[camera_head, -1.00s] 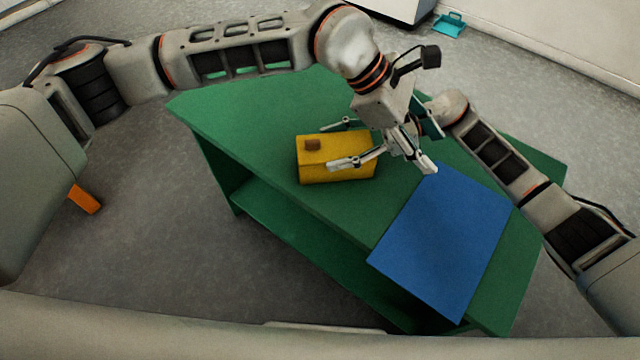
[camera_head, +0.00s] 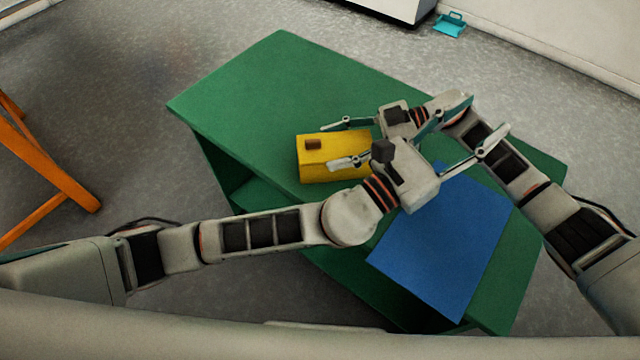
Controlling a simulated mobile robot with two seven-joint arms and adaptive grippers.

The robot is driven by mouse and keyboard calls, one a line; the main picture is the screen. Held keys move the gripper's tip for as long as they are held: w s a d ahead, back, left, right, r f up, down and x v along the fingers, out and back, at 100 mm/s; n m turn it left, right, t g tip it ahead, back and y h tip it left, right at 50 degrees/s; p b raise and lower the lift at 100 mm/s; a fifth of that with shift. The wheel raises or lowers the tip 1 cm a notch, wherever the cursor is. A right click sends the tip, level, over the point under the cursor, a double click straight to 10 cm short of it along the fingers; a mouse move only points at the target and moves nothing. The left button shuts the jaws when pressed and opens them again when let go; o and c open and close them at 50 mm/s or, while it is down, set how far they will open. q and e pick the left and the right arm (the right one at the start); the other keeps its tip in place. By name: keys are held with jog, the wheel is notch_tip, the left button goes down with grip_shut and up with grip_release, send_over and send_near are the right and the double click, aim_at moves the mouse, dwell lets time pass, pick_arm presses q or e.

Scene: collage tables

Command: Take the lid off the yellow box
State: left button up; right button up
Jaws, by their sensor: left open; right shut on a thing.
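The yellow box (camera_head: 318,172) stands on the green table (camera_head: 265,90), with its lid (camera_head: 304,153) on top. A small brown knob (camera_head: 313,144) sits on the lid. My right gripper (camera_head: 332,146) reaches in from the right and is shut on the box, with one finger on the far side and one on the near side. My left gripper (camera_head: 484,116) is open and empty, to the right of the box and above the blue mat's far end. Its fingers point up and right, away from the box. My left gripper hides part of the right one and the box's right end.
A blue mat (camera_head: 430,250) lies on the table's right part. The table's left and far parts are clear. An orange frame (camera_head: 50,180) stands on the floor at the left. A teal object (camera_head: 450,24) lies on the floor at the back.

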pick_arm(q)
jog(key=w+a+f+n+t+y, duration=0.2)
jog(key=a+f+n+t+y, duration=0.2)
jog(key=a+n+t+y, duration=0.3)
jog(key=n+g+y, duration=0.3)
jog(key=n+y, duration=0.4)
jog(key=y, duration=0.8)
send_near(313, 141)
jog(key=x, duration=1)
jog(key=shift+w+f, duration=0.1)
grip_shut()
jog(key=shift+r, duration=0.35)
